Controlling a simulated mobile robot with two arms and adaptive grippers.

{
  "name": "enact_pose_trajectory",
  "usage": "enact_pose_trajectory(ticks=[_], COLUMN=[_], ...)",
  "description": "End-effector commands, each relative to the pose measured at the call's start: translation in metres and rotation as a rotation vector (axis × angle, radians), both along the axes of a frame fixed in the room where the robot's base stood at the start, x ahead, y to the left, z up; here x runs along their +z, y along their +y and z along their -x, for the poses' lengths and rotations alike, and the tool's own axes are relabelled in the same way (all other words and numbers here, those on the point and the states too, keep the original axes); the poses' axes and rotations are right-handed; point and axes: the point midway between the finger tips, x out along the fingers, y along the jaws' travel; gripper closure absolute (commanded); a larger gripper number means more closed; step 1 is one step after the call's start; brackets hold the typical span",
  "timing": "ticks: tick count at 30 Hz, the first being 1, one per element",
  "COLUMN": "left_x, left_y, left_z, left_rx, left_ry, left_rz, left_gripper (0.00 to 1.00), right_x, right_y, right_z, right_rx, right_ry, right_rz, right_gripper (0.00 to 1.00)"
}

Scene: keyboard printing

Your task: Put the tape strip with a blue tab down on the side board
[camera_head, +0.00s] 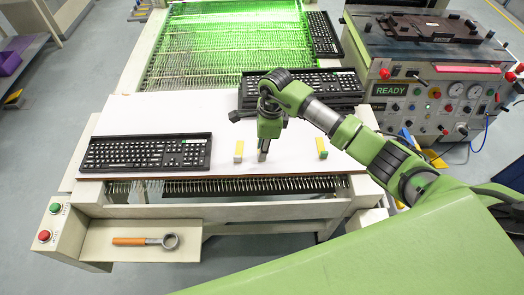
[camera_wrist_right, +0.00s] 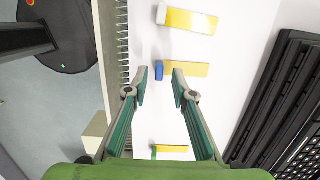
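The tape strip with a blue tab (camera_wrist_right: 183,70) is a yellow strip that appears to lie flat on the white board (camera_head: 150,115). Its blue tab shows between my right gripper's fingertips (camera_wrist_right: 161,76), and its yellow part runs out behind one finger. My right gripper (camera_head: 264,155) is open, pointing down close to the board; I cannot tell whether it touches the strip. In the head view the gripper hides this strip. Two similar strips lie on either side, one with a white tab (camera_wrist_right: 190,20) and one with a green tab (camera_wrist_right: 170,149). My left gripper is not in view.
Black keyboards lie left (camera_head: 148,152) and behind the gripper (camera_head: 320,86). A green-lit conveyor (camera_head: 230,45) is at the back, a control machine (camera_head: 430,80) at the right. A ring-headed tool (camera_head: 150,240) lies on the front shelf. The board's middle left is clear.

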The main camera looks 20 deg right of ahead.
Motion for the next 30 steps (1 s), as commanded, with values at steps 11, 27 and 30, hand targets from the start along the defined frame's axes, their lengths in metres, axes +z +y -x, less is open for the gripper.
enact_pose_trajectory(ticks=[11, 27, 30], left_x=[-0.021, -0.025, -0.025], left_y=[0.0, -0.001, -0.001], left_z=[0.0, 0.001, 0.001], left_rx=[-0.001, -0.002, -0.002], left_ry=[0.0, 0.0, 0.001], left_rz=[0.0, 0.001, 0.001], left_gripper=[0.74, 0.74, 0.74], right_x=[0.077, 0.104, 0.104], right_y=[-0.01, -0.012, -0.012], right_z=[0.002, 0.005, 0.004], right_rx=[0.002, 0.001, 0.001], right_ry=[-0.004, 0.001, 0.001], right_rz=[0.002, 0.001, 0.001], right_gripper=[0.76, 0.76, 0.76])
